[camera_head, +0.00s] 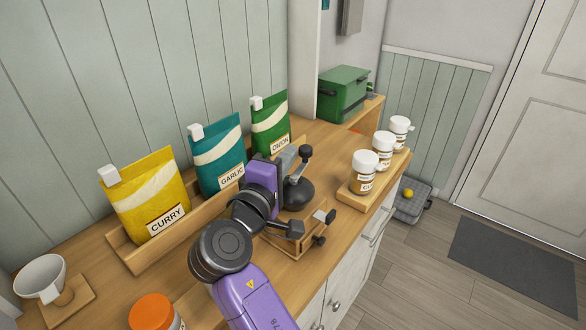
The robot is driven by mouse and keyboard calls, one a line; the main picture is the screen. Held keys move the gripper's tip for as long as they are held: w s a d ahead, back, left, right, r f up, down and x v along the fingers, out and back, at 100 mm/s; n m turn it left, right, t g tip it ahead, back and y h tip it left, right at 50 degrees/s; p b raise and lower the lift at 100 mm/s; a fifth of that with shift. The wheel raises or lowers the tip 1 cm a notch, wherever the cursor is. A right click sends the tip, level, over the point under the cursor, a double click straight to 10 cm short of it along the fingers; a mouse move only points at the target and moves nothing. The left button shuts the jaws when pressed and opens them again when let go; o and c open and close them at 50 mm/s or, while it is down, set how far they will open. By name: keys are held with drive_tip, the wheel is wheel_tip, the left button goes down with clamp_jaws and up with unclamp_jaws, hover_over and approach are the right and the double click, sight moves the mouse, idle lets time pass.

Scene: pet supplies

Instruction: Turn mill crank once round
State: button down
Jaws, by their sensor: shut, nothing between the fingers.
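The mill has a wooden box base (289,247) and a dark rounded body (298,194), standing on the counter in the middle. Its crank is a metal arm rising from the body to a black knob (305,152). My purple gripper (288,160) reaches in from the lower front, at the mill's left, with its grey fingers close beside the crank knob. The fingers are shut and hold nothing. Whether they touch the crank cannot be told. My arm hides the left part of the mill.
Yellow curry (152,197), teal garlic (217,155) and green onion (270,125) pouches stand in a wooden rack behind. White-capped jars (364,172) stand on a board at right. An orange-lidded jar (152,311) and white cup (40,277) are at front left. A green box (343,94) is farther back.

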drive_tip(key=shift+w+d+m+g+h+b, duration=0.1)
drive_tip(key=shift+d+m+g+h+b, duration=0.1)
drive_tip(key=shift+m+g+h+b, duration=0.45)
drive_tip(key=shift+d+m+g+h+b, duration=0.25)
drive_tip(key=shift+m+h, duration=0.4)
drive_tip(key=shift+h, duration=0.5)
